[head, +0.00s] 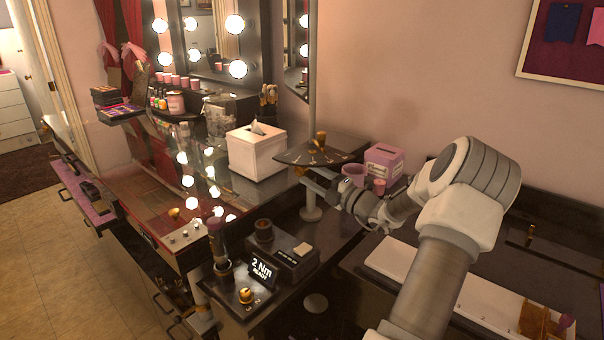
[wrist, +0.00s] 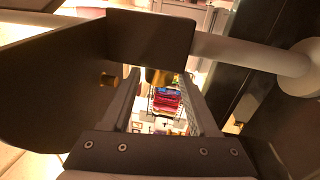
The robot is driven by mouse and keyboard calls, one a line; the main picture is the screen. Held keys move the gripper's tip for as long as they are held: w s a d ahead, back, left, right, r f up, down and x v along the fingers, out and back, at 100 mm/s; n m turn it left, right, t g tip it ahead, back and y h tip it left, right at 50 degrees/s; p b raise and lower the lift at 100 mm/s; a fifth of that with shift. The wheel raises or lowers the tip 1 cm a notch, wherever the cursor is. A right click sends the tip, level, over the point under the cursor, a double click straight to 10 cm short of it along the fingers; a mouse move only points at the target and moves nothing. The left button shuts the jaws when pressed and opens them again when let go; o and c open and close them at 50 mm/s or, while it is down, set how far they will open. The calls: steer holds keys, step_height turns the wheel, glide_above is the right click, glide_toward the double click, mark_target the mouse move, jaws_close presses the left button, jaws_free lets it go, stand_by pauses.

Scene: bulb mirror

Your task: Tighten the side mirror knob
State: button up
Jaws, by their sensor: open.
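The brass knob (head: 320,140) sits on top of a dark fan-shaped plate (head: 292,156) with marks along its edge, fixed to a pale post (head: 312,95). The narrow side mirror (head: 294,45) hangs above, beside the post. My gripper (head: 310,178) is just below and in front of the plate, fingers pointing left. In the wrist view the two fingers stand apart (wrist: 161,90), with a brass piece (wrist: 158,76) showing beyond the gap, partly hidden by a dark block. I cannot tell whether the fingers touch it. The dark plate (wrist: 50,85) fills the left of the wrist view.
A white tissue box (head: 255,155) stands left of the post. A pink box (head: 384,160) and pink cups (head: 353,173) stand behind my arm. A black box reading "2 Nm READY" (head: 262,272) is on the lower counter. The floor at left is clear.

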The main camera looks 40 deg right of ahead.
steer(key=shift+w+a+r, duration=0.1)
steer(key=shift+w, duration=0.6)
steer(key=shift+w+a+r, duration=0.1)
steer(key=shift+w, duration=0.6)
jaws_close()
